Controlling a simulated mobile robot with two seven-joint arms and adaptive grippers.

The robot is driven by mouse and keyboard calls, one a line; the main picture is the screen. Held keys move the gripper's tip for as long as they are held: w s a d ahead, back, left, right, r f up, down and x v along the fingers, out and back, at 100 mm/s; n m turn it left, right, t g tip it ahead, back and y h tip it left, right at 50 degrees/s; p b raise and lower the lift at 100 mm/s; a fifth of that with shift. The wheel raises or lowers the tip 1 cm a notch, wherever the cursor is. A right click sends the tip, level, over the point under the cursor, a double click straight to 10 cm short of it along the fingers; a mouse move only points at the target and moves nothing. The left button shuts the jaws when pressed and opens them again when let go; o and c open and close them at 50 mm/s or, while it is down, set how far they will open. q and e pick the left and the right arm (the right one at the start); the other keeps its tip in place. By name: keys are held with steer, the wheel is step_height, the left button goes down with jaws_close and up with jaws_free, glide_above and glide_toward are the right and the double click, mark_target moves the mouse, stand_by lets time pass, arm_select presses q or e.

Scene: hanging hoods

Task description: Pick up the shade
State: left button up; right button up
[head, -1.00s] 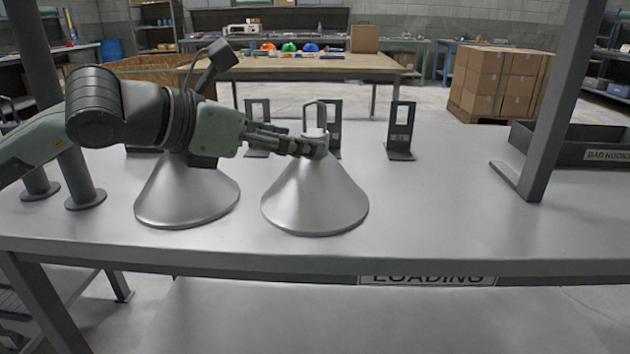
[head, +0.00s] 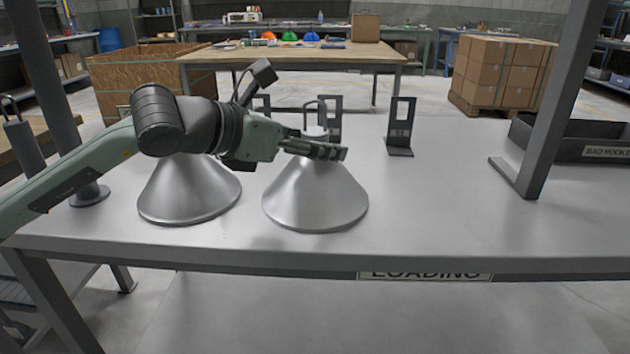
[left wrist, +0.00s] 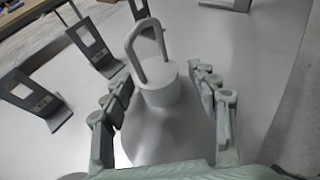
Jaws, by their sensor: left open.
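Two grey cone-shaped metal shades stand upright on the grey table (head: 450,215). The right shade (head: 315,200) has a cylindrical neck and a loop handle on top, and it also shows in the left wrist view (left wrist: 165,130). The left shade (head: 190,192) stands partly behind my left arm, its top hidden. My left gripper (head: 318,147) is at the neck of the right shade. In the left wrist view the open fingers (left wrist: 168,100) lie one on each side of the neck, with a gap showing on both sides. My right gripper is not in view.
Several dark upright brackets, one of them at the right (head: 401,128), stand behind the shades. A grey post (head: 560,100) and a dark bin labelled BAD HOOKS (head: 600,152) are at the right.

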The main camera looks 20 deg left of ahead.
arm_select(q)
steer(key=shift+f, duration=0.1)
jaws_close()
stand_by(0.4)
